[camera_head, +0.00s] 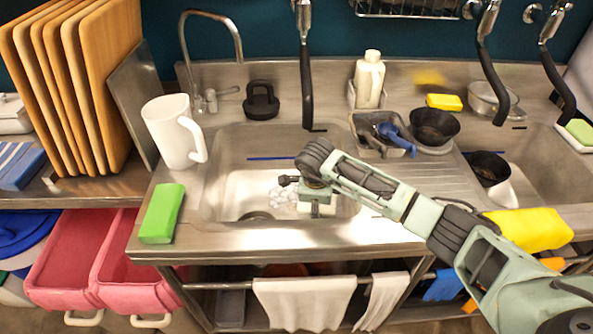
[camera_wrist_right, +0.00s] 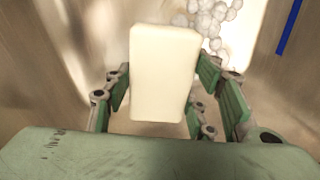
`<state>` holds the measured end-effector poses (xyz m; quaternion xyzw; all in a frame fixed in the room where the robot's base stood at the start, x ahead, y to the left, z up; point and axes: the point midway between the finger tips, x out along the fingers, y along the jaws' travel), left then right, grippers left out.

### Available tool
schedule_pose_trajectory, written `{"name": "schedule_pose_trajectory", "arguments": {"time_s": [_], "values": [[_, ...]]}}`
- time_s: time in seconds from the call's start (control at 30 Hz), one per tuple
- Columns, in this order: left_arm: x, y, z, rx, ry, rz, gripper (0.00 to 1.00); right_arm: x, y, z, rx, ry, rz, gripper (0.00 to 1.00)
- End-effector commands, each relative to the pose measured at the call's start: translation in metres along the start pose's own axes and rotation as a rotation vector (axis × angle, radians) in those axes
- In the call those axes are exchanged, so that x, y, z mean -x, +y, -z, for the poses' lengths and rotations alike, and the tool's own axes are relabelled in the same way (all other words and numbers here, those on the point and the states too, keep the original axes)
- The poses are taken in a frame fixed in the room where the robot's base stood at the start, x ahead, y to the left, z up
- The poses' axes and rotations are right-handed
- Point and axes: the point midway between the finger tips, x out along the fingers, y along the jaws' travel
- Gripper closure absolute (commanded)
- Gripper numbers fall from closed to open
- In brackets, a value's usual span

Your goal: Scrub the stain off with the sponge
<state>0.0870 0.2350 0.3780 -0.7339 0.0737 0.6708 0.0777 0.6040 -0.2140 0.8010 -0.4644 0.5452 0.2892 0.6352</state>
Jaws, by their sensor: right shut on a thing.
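My right gripper (camera_head: 315,208) reaches down into the left sink basin (camera_head: 232,150). In the right wrist view its fingers (camera_wrist_right: 163,88) are shut on a cream-white block, which looks like the sponge (camera_wrist_right: 165,70). In the head view the block is mostly hidden by the gripper. White foam-like bubbles (camera_head: 282,194) lie on the basin floor beside the gripper; they also show in the wrist view (camera_wrist_right: 212,16). I cannot make out a clear stain. A blurred yellow patch (camera_head: 428,77) on the metal back panel may be a reflection. My left gripper is not in view.
A white pitcher (camera_head: 172,132) and a green block (camera_head: 161,213) stand left of the basin. Behind are a faucet (camera_head: 212,100), a white bottle (camera_head: 369,80), a yellow sponge (camera_head: 444,102) and a dark bowl (camera_head: 434,126). A yellow cloth-like thing (camera_head: 530,229) lies at right.

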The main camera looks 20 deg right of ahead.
Motion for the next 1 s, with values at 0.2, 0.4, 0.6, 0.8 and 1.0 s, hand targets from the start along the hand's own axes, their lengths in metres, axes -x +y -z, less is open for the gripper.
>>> {"name": "schedule_pose_trajectory", "arguments": {"time_s": [0.2, 0.4, 0.6, 0.8, 1.0], "values": [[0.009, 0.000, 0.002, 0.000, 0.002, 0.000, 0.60, 0.016, -0.013, 0.007, -0.003, 0.001, 0.001, 0.73], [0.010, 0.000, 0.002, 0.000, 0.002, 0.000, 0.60, 0.019, -0.016, 0.009, -0.004, 0.001, 0.000, 0.73], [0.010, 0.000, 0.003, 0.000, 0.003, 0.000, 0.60, 0.019, -0.016, 0.009, -0.004, 0.001, 0.000, 0.73], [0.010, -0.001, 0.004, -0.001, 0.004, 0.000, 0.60, 0.019, -0.016, 0.009, -0.004, 0.001, 0.000, 0.73], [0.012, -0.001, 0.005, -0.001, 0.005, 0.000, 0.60, 0.018, -0.017, 0.015, -0.016, 0.004, -0.003, 0.73]]}}
